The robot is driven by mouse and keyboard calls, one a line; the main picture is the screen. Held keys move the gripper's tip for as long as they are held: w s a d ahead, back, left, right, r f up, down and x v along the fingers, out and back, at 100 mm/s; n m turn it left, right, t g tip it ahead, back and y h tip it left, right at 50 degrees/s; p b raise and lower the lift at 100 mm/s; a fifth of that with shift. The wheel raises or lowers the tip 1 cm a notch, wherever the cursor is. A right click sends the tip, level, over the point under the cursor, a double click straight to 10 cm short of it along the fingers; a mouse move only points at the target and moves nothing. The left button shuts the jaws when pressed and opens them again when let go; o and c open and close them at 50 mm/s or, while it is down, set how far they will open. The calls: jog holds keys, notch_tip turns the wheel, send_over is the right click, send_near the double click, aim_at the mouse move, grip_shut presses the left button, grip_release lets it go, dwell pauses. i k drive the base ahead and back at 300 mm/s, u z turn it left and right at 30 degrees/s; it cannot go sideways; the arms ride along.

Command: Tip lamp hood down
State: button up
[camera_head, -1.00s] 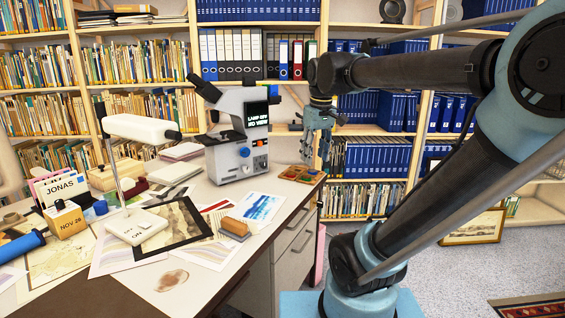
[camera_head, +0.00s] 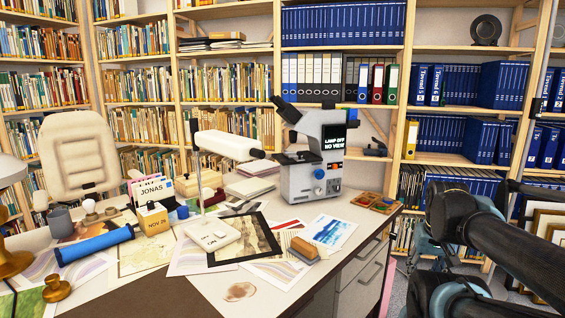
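The white desk lamp's hood (camera_head: 226,145) sits almost level on a thin upright post, above the papers on the desk. The lamp's white base (camera_head: 212,235) stands flat beside a dark-framed print. A bluish part that looks like my gripper (camera_head: 424,252) shows at the right, beyond the desk's right edge and well apart from the lamp. My dark arm links partly hide it, and its fingers cannot be made out.
A microscope (camera_head: 316,160) with a screen reading "LAMP OFF NO VIEW" stands right of the lamp. A blue roll (camera_head: 94,244), date block (camera_head: 154,218), card holder (camera_head: 150,188) and stamp block (camera_head: 304,249) crowd the desk (camera_head: 345,270). Bookshelves line the back.

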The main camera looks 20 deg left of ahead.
aim_at(240, 149)
jog(key=u, duration=0.35)
jog(key=k, duration=0.95)
jog(key=z, duration=0.15)
